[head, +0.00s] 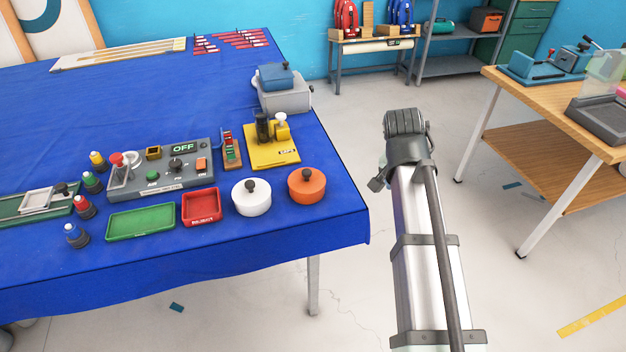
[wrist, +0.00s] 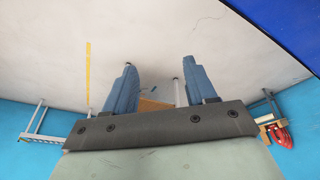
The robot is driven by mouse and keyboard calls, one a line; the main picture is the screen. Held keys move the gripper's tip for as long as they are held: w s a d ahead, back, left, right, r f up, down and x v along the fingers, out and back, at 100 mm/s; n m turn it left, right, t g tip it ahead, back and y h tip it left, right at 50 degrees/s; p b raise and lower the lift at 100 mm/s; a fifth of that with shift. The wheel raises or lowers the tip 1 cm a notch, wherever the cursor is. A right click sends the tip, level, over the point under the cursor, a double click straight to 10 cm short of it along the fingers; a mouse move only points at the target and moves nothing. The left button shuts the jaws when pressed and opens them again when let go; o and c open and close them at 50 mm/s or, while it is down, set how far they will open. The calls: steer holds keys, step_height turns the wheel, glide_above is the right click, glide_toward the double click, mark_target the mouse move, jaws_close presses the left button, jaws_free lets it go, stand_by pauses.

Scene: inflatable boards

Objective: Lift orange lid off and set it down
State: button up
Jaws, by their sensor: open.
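The orange lid (head: 307,185) is a round disc with a dark knob on top. It sits near the front right corner of the blue-covered table (head: 270,240) in the head view. Whether a container is under it is hard to tell. My gripper (wrist: 155,85) shows in the wrist view with two blue fingers spread apart and nothing between them. It points at floor and wall, away from the lid. In the head view my arm stands to the right of the table, apart from the lid; the fingers cannot be made out there.
A white lid (head: 251,197) with a dark knob sits just left of the orange one. A red tray (head: 201,206), green tray (head: 141,222) and yellow fixture (head: 271,150) are close by. A wooden bench (head: 560,115) stands at right. Bare floor lies between.

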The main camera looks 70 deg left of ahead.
steer(key=s+a+r+n+y, duration=0.1)
steer(key=s+a+r, duration=0.25)
steer(key=s, duration=0.35)
steer(key=s+a+r, duration=0.2)
steer(key=s+r, duration=0.2)
steer(key=s, duration=0.3)
glide_toward(306, 172)
steer(key=f, duration=0.3)
steer(key=shift+w+a+f+n+y, duration=0.15)
steer(key=shift+w+a+n+y, duration=0.15)
steer(key=shift+a, duration=0.05)
steer(key=shift+x, duration=2.85)
steer(key=shift+w, duration=0.2)
jaws_close()
